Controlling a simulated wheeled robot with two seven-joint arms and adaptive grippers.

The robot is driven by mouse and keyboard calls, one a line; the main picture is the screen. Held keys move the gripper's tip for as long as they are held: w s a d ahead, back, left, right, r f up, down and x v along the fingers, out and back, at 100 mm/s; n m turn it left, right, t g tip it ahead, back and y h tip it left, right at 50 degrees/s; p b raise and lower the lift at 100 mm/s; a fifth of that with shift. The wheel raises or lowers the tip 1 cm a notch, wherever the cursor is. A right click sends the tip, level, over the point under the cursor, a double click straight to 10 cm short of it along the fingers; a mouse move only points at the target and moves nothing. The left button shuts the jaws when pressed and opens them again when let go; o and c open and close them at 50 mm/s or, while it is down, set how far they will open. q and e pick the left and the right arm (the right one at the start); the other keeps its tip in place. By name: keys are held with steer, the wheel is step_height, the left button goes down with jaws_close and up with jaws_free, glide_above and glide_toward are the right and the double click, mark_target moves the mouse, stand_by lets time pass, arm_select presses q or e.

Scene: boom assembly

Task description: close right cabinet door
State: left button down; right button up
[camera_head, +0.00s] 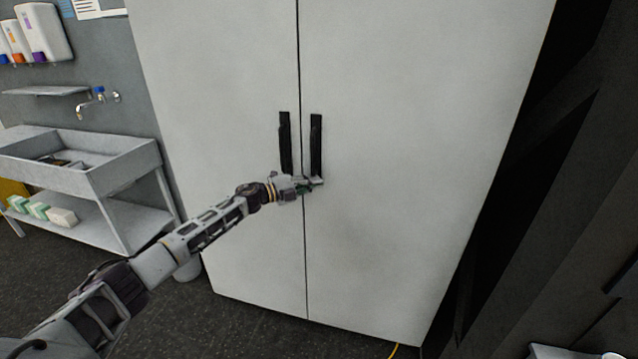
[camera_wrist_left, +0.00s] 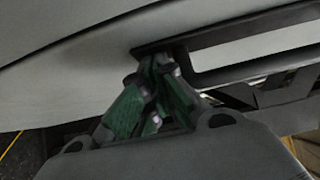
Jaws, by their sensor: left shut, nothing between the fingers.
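The right cabinet door (camera_head: 400,170) is a tall pale grey panel. In the head view it lies flush beside the left door (camera_head: 220,90), with a thin dark seam between them. A black vertical handle (camera_head: 316,145) is on the right door, and another black handle (camera_head: 285,140) is on the left door. My left gripper (camera_head: 318,182) is at the lower end of the right handle, close to the door face. In the left wrist view its green-padded fingers (camera_wrist_left: 158,70) are together and empty, close to a black handle. My right gripper is not in view.
A metal sink (camera_head: 90,160) with a shelf stands left of the cabinet, below wall dispensers (camera_head: 40,30). A dark structure (camera_head: 560,170) is close on the right. Dark floor (camera_head: 250,325) is clear in front of the cabinet. A yellow cable (camera_head: 393,350) lies near its base.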

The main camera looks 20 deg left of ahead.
arm_select(q)
steer(key=shift+w+a+r, duration=0.45)
steer(key=shift+r, duration=0.3)
steer(key=shift+f, duration=0.1)
steer(key=shift+s+a, duration=0.1)
steer(key=shift+s+a+f, duration=0.35)
steer(key=shift+a, duration=0.1)
steer(key=s+d+v, duration=0.1)
steer(key=v, duration=0.9)
steer(key=shift+s+a+f, duration=0.15)
steer(key=shift+a+f, duration=0.05)
steer(key=shift+f, duration=0.05)
